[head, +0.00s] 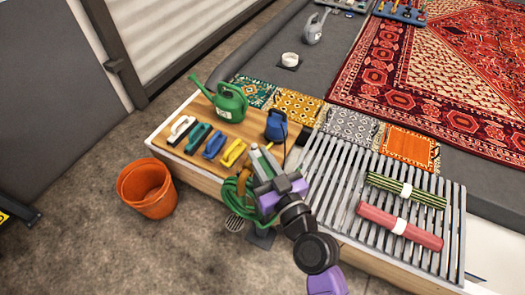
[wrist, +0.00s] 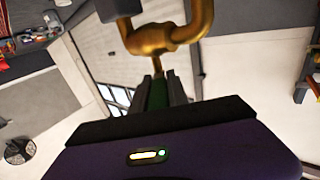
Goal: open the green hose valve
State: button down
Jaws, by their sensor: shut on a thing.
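My gripper (wrist: 159,82) is shut on a narrow green piece (wrist: 157,96), which looks like the handle of the green hose valve. The fingers sit on either side of it and hide most of it. In the wrist view a brass pipe (wrist: 160,38) curves just beyond the fingertips. In the head view my gripper (head: 262,156) is above the front edge of the wooden bench, over the coiled green hose (head: 230,197). The valve body is hidden there behind my gripper and wrist. How far the handle is turned cannot be told.
A green watering can (head: 230,103), a blue container (head: 276,125) and several brushes (head: 214,144) stand on the bench left of my arm. A slatted rack (head: 335,195) with two rolled rugs (head: 400,226) lies to the right. An orange bucket (head: 147,187) stands on the floor.

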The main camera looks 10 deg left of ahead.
jog(key=m+h+p, duration=0.1)
jog(key=p, duration=0.2)
jog(key=shift+r+t+h, duration=0.15)
jog(key=shift+t+h, duration=0.15)
jog(key=shift+t, duration=0.1)
jog(key=p, duration=0.2)
jog(key=m+h+p, duration=0.1)
jog(key=p, duration=0.2)
jog(key=shift+a+r, duration=0.2)
jog(key=shift+a, duration=0.05)
jog(key=p, duration=0.2)
jog(key=m+t+h+p, duration=0.1)
jog(key=p, duration=0.2)
jog(key=shift+a+h, duration=0.25)
jog(key=shift+h, duration=0.05)
jog(key=h+p, duration=0.1)
jog(key=p, duration=0.2)
jog(key=shift+s+a+m+t, duration=0.15)
jog(key=shift+a+m+t, duration=0.15)
jog(key=shift+a+m, duration=0.1)
jog(key=shift+s+a+f+m+t+h+p, duration=0.15)
jog(key=shift+m+t+h+p, duration=0.15)
jog(key=shift+m+h+p, duration=0.5)
jog(key=shift+a+f+m+h, duration=0.15)
jog(key=shift+m+h, duration=0.35)
jog(key=shift+h, duration=0.8)
jog(key=shift+a+m+h, duration=0.1)
jog(key=shift+m+h, duration=0.3)
jog(key=shift+h, duration=0.2)
jog(key=shift+s, duration=0.1)
